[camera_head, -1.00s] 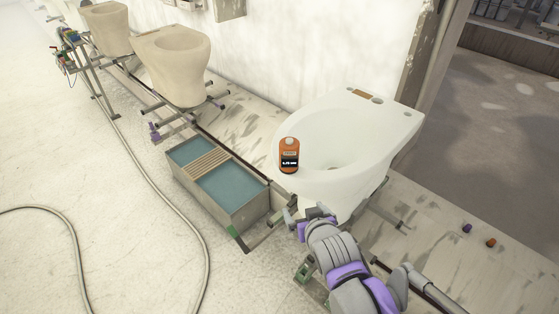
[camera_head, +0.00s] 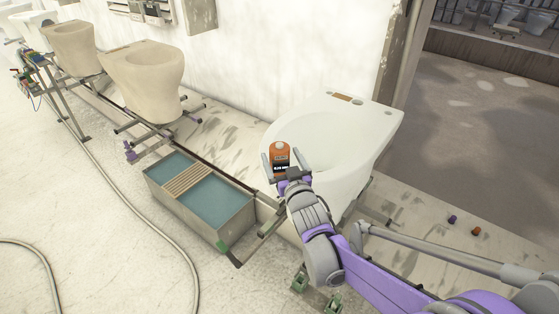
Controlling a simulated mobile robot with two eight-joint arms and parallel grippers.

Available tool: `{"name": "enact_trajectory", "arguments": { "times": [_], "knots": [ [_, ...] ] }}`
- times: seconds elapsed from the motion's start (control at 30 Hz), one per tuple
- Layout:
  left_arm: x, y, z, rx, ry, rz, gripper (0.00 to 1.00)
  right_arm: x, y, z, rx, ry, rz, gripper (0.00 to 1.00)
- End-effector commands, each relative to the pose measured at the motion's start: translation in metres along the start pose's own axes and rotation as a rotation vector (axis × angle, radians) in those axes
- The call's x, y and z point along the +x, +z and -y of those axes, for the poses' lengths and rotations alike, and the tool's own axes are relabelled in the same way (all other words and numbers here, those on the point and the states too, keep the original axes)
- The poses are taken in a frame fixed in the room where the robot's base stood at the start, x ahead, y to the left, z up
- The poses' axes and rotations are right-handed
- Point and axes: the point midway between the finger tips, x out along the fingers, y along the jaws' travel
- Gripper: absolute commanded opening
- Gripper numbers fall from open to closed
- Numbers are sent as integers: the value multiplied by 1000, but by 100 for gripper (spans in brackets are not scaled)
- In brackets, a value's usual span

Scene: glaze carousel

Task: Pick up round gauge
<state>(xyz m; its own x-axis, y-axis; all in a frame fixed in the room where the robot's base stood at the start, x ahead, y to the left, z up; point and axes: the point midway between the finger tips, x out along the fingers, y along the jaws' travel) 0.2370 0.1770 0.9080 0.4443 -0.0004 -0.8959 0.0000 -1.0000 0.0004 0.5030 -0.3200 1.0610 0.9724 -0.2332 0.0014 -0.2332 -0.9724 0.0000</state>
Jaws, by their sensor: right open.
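An orange, bottle-shaped cylinder with a pale cap and a black label (camera_head: 280,155) stands upright on the near left rim of the white toilet bowl (camera_head: 345,125). It is the only thing here that could be the round gauge; I see no clear dial on it. My right gripper (camera_head: 284,160) is open at the cylinder, with one finger to each side in the picture. The gripper hides the cylinder's lower part. I cannot tell whether the fingers touch it. My left gripper is not in view.
A trough of blue-green liquid with a slatted bridge (camera_head: 203,212) stands to the left. Beige toilet bowls (camera_head: 145,80) line the wall behind it. A hose (camera_head: 150,215) crosses the floor. Small purple (camera_head: 452,219) and orange (camera_head: 475,231) pieces lie at right.

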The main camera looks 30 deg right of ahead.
Motion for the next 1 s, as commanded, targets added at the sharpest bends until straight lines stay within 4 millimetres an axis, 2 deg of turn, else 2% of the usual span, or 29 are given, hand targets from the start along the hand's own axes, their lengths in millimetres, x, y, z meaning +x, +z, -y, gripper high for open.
{"name": "enact_trajectory", "arguments": {
  "times": [0.1,0.27,0.57,1.0],
  "knots": [
    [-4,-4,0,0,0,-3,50,20,-2,3,1,-1,0,100],
    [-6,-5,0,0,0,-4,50,39,-1,2,0,0,0,100],
    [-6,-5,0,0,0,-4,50,42,0,2,0,0,1,98],
    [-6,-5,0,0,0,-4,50,42,-1,2,0,0,0,19]
  ]
}}
